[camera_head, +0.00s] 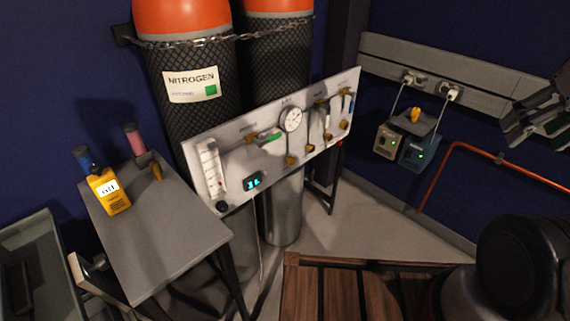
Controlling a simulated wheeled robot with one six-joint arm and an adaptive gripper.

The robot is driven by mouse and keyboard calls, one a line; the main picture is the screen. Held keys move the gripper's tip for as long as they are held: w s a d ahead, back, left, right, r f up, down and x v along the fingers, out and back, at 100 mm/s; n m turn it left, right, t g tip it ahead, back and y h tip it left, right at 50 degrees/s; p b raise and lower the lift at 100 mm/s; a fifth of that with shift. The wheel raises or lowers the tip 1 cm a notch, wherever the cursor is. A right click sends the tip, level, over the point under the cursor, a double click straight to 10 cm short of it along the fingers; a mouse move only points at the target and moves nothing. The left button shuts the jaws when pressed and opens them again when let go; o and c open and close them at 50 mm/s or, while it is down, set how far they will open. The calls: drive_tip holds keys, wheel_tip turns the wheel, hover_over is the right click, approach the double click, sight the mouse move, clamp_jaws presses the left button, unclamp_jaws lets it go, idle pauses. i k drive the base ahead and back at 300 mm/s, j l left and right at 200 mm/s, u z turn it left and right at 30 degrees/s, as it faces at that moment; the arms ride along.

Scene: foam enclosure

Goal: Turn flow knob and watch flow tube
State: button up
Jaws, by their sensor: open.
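The flow tube (210,168) is a clear upright tube with a scale at the left end of a pale, tilted panel (234,161). The flow knob (222,206) is a small round black knob just below the tube. A small display (253,181) with glowing cyan digits sits right of the knob, too small to read. My gripper (518,128) shows partly at the upper right edge, dark, open and empty. It is far to the right of the panel and touches neither knob nor tube. Any float in the tube is too small to make out.
A gauge (290,119) and several brass valves share the panel. Two chained cylinders, one labelled nitrogen (193,84), stand behind. A grey table (165,235) at left holds a yellow meter (108,190). A copper pipe (490,155) runs along the right wall. Slatted wood (330,290) lies in front.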

sight(222, 207)
drive_tip(key=u, duration=1.25)
